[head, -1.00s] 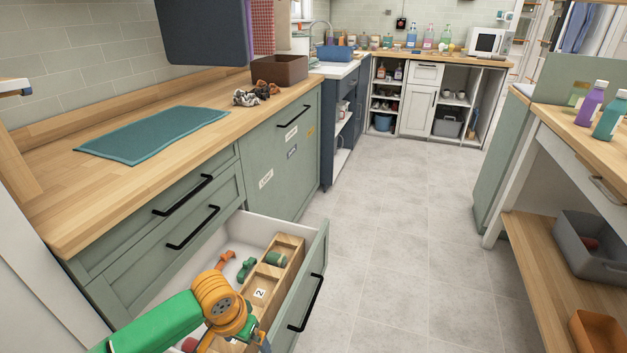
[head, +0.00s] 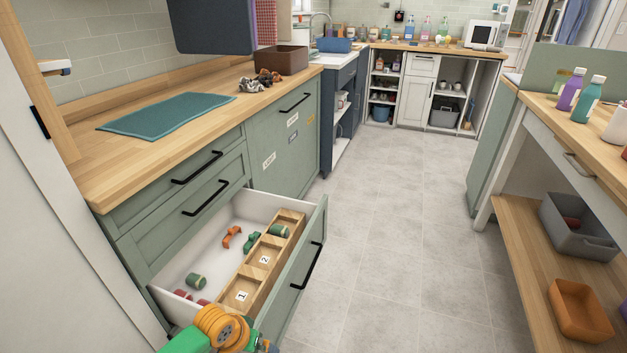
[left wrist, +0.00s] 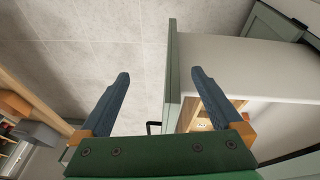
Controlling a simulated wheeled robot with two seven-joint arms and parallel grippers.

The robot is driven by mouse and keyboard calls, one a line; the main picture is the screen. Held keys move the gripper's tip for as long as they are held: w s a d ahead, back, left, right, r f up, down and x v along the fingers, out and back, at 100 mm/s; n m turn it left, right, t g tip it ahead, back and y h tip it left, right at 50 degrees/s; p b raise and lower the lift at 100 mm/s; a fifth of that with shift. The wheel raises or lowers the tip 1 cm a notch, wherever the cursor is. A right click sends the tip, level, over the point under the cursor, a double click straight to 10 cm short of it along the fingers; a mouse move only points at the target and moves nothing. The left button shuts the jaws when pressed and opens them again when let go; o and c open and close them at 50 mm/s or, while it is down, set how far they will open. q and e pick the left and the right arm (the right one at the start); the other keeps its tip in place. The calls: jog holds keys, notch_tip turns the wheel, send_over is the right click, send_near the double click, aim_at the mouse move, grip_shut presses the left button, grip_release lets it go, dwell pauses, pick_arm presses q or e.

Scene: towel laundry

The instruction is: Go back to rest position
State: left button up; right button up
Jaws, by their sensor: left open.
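My left gripper (left wrist: 163,88) is open in the left wrist view, its two blue fingers apart with nothing held between them. The open drawer's green front (left wrist: 173,75) appears behind the gap between the fingers; I cannot tell how far away it is. In the head view my left arm's orange wrist is at the bottom edge, in front of the near end of the open drawer (head: 317,225), and its fingers are mostly out of frame. My right gripper is not in view.
The drawer holds a wooden divider (head: 232,292) marked 1 and 2, a green roll (head: 279,231) in its far compartment, and several loose red, orange and green items. A teal mat (head: 166,115) lies on the counter. The grey floor (head: 400,210) is clear.

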pick_arm(q)
jog(key=s+a+f+y, duration=0.1)
jog(key=s+a+f, duration=0.2)
jog(key=s+f, duration=0.7)
jog(key=s+a+f, duration=0.3)
jog(key=s+f, duration=0.6)
jog(key=s, duration=0.1)
jog(key=s+f+g, duration=0.2)
jog(key=s+f, duration=0.1)
jog(key=s, duration=1)
notch_tip(320, 180, up, 12)
jog(key=p, duration=1.2)
jog(key=shift+d+r+y, duration=0.2)
jog(key=shift+y, duration=0.2)
